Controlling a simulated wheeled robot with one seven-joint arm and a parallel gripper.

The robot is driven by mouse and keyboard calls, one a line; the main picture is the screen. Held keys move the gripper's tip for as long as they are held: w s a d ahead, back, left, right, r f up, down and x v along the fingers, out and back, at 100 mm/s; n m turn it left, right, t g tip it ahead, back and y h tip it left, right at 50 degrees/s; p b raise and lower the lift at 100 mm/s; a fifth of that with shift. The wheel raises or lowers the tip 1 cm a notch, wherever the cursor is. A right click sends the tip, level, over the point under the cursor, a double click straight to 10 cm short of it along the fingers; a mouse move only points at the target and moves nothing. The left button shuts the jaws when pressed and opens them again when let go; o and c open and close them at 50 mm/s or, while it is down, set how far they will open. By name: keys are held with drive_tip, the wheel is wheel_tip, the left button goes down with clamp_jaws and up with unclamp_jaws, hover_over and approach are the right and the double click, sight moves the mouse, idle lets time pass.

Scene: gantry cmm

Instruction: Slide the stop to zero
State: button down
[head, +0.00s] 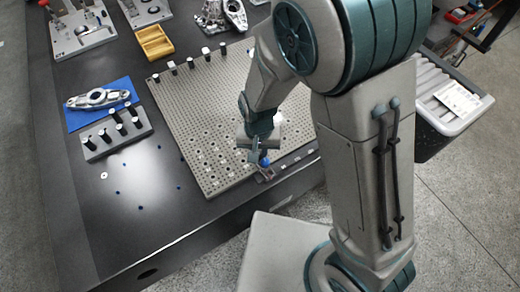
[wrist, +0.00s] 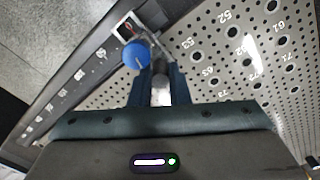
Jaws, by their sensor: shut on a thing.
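The stop (head: 266,174) is a small block with a round blue knob (head: 264,162), at the front edge of the perforated plate. In the wrist view the blue knob (wrist: 135,55) has a small white mark, and a metal bracket (wrist: 125,25) shows behind it. My gripper (head: 258,150) is down at the stop. In the wrist view my gripper (wrist: 158,75) has its two dark fingers close together just beside the knob, shut on a part of the stop. The fingers partly hide that part. A strip with small pale marks (wrist: 50,105) runs along the plate's edge.
The perforated plate (head: 215,105) has numbered holes and black posts at its far edge. A blue mat (head: 80,118) with a metal casting, a grey block with black pegs (head: 118,134) and a yellow tray (head: 154,42) are on the dark table.

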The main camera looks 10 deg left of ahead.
drive_tip(key=c, duration=1.4)
unclamp_jaws()
drive_tip(key=shift+s+a, duration=0.15)
drive_tip(key=shift+a, duration=0.2)
drive_tip(key=shift+o, duration=0.2)
drive_tip(key=shift+d, duration=0.15)
wheel_tip(320, 180, up, 14)
drive_tip(key=p, duration=0.1)
drive_tip(key=s+d+r+t, duration=0.1)
drive_tip(key=d+r, duration=0.2)
drive_tip(key=d, duration=0.5)
drive_tip(key=s+d+r+m+t, duration=0.1)
drive_tip(key=d+r, duration=0.2)
drive_tip(key=d, duration=0.5)
drive_tip(key=s+d+r+m+p, duration=0.1)
drive_tip(key=d+r, duration=0.2)
drive_tip(key=d, duration=0.6)
drive_tip(key=shift+s+r+t, duration=0.25)
drive_tip(key=shift+s+t, duration=0.1)
drive_tip(key=shift+t, duration=0.05)
